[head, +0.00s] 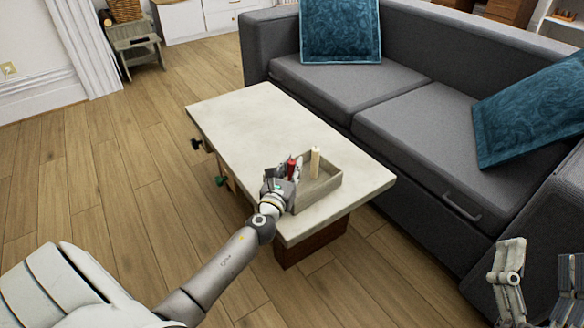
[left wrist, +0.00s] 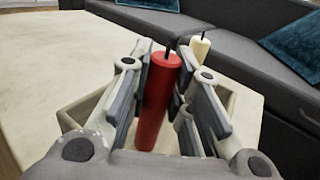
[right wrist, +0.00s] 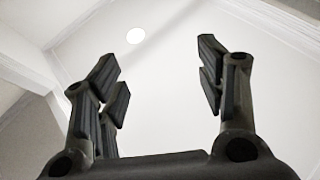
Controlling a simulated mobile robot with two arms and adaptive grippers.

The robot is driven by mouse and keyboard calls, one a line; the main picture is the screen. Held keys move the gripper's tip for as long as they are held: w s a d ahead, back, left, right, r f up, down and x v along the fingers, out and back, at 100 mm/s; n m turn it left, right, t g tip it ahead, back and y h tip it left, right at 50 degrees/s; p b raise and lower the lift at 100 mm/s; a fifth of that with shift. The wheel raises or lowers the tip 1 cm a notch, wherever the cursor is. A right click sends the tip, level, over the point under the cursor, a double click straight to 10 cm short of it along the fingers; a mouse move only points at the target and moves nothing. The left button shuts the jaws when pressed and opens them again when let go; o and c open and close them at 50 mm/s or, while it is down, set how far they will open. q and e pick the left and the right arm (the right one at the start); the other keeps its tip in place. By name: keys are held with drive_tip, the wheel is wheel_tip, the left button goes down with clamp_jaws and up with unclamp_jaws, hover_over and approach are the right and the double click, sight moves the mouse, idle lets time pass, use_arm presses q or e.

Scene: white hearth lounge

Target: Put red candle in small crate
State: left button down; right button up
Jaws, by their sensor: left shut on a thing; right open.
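A red candle (left wrist: 158,95) stands upright between the fingers of my left gripper (left wrist: 168,92), which is shut on it. In the head view the red candle (head: 291,168) shows at my left gripper (head: 284,172), over the near left part of the small crate (head: 325,189) on the table. The crate's walls (left wrist: 75,113) show around the gripper in the left wrist view. I cannot tell whether the candle's base touches the crate floor. My right gripper (right wrist: 165,85) is open and empty, pointing up at the ceiling; it shows at the lower right of the head view (head: 540,265).
A cream candle (head: 315,162) stands in the crate, also in the left wrist view (left wrist: 200,48). The light-topped table (head: 250,115) is mostly bare. A grey sofa (head: 400,130) with blue cushions (head: 340,28) stands along its far side. Wooden floor is free at left.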

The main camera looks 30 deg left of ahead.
use_arm(q)
drive_tip(key=c, duration=1.3)
unclamp_jaws()
